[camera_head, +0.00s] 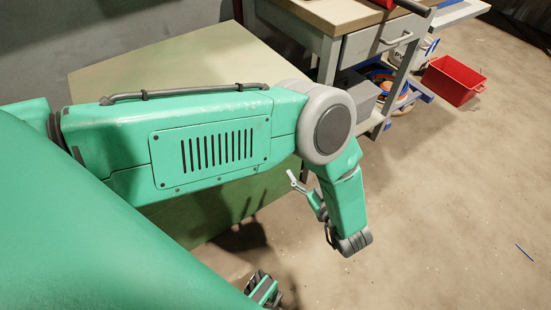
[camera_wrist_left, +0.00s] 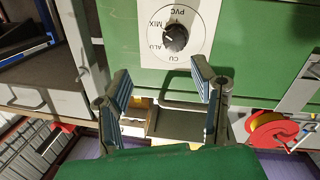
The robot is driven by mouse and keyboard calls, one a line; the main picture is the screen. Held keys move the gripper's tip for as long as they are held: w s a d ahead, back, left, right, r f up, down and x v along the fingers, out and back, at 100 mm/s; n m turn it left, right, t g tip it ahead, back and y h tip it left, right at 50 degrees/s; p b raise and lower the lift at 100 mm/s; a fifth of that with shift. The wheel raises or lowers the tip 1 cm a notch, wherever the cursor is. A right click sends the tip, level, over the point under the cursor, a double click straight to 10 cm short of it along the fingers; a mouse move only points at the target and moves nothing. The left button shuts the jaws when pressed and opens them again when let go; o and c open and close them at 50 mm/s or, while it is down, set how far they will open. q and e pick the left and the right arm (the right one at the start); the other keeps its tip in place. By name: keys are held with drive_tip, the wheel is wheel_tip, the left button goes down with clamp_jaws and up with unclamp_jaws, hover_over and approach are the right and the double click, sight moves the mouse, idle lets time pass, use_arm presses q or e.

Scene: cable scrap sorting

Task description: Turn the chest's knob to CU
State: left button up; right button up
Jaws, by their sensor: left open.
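The chest has a pale top (camera_head: 170,75) in the head view and a green front (camera_wrist_left: 265,45) in the left wrist view. A black knob (camera_wrist_left: 176,38) sits on a white dial plate (camera_wrist_left: 196,55). The dial lettering reads PVC, MIX, ALU and CU and appears upside down. The knob's mark seems to be on the MIX/ALU side; I cannot tell its exact setting. My left gripper (camera_wrist_left: 163,84) is open and empty, its fingers apart from the knob. In the head view my left gripper (camera_head: 305,193) is partly hidden by its forearm, and the knob is hidden.
A workbench (camera_head: 330,20) with a drawer stands behind the chest. A red crate (camera_head: 453,80) lies on the floor at the upper right. Red and yellow coiled items (camera_wrist_left: 270,130) show in the wrist view. The floor at the right is mostly clear.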

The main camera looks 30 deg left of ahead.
use_arm(q)
drive_tip(key=w+a, duration=0.1)
drive_tip(key=a, duration=0.2)
drive_tip(key=w+a+n+g+y, duration=0.1)
drive_tip(key=a, duration=0.3)
drive_tip(key=w+a+f+n+g+b, duration=0.1)
drive_tip(key=a, duration=0.2)
drive_tip(key=shift+w+a+y, duration=0.25)
drive_tip(key=shift+y, duration=0.05)
drive_tip(key=c, duration=1.1)
drive_tip(key=shift+d, duration=0.2)
drive_tip(key=shift+c, duration=0.2)
use_arm(e)
drive_tip(key=shift+d+f, duration=0.3)
drive_tip(key=shift+f, duration=0.3)
drive_tip(key=shift+d+f, duration=0.3)
drive_tip(key=shift+f, duration=0.3)
